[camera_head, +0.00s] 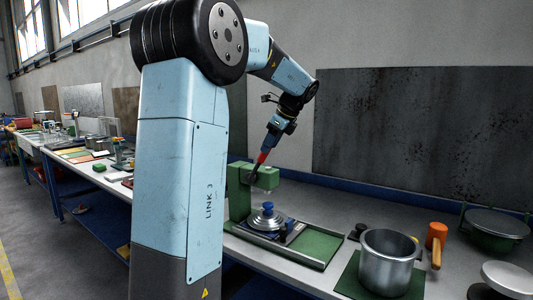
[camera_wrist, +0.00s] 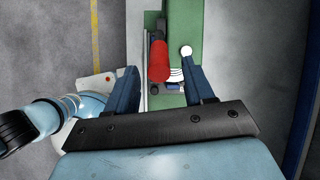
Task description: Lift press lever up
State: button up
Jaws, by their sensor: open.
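The green press (camera_head: 240,200) stands on the bench in the head view, with its lever's red handle (camera_head: 263,156) slanting up to the right from a dark arm. My gripper (camera_head: 270,143) is at the upper end of this handle. In the wrist view the red handle (camera_wrist: 158,60) lies between the two blue fingers of my gripper (camera_wrist: 160,68), nearer the left one. The fingers are apart, with a gap showing on the right side. I cannot tell whether either finger touches the handle. A pot lid with a blue knob (camera_head: 267,206) sits under the press head.
A metal pot (camera_head: 388,264) stands on a green mat to the right of the press. My arm hides part of the bench on the left.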

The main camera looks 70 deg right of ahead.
jog(key=v, duration=0.9)
dwell(0.3)
